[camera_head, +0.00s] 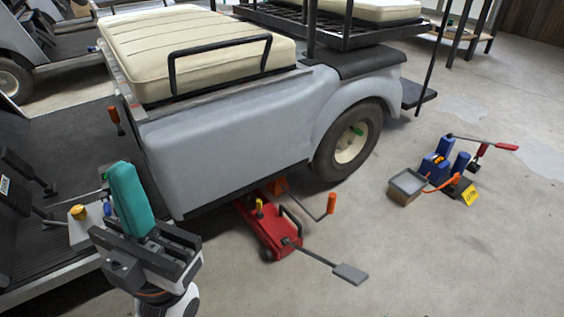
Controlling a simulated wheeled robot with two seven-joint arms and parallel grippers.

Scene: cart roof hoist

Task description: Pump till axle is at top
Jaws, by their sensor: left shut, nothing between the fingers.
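A red floor jack (268,228) sits on the concrete, partly under the side of the grey golf cart (225,130). The axle is hidden behind the body and wheel. My left gripper (150,252) is at the lower left, shut, apart from the jack and left of it. My right gripper is out of view.
A teal block (131,198) shows just above my left gripper; I cannot tell whether they touch. Blue equipment with a red-gripped lever (435,165), a grey tray (408,184) and a yellow tag stand at right. Floor in front of the jack is clear.

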